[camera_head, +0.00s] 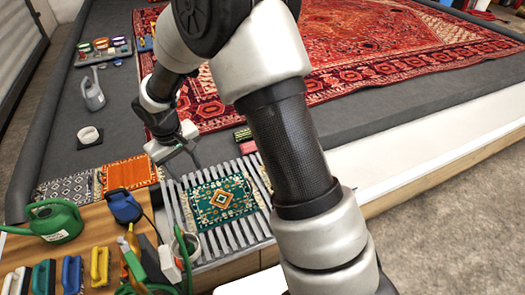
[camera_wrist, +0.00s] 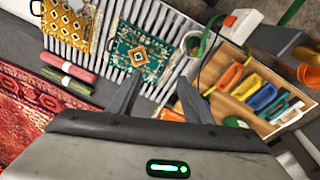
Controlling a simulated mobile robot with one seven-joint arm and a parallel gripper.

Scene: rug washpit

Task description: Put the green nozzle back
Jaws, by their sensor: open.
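A green piece that looks like the nozzle (camera_head: 133,265) lies among yellow and orange parts at the front of the wooden bench in the head view; its exact outline is hard to tell. My gripper (camera_head: 181,162) is open and empty above the grey slatted rack, left of the green patterned mat (camera_head: 221,200). In the wrist view my gripper's two fingers (camera_wrist: 158,98) are spread apart near that mat, touching nothing I can make out.
A green watering can (camera_head: 53,221), a blue-topped item (camera_head: 124,206) and several coloured brushes crowd the bench (camera_head: 90,228). An orange mat (camera_head: 128,173) lies behind.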

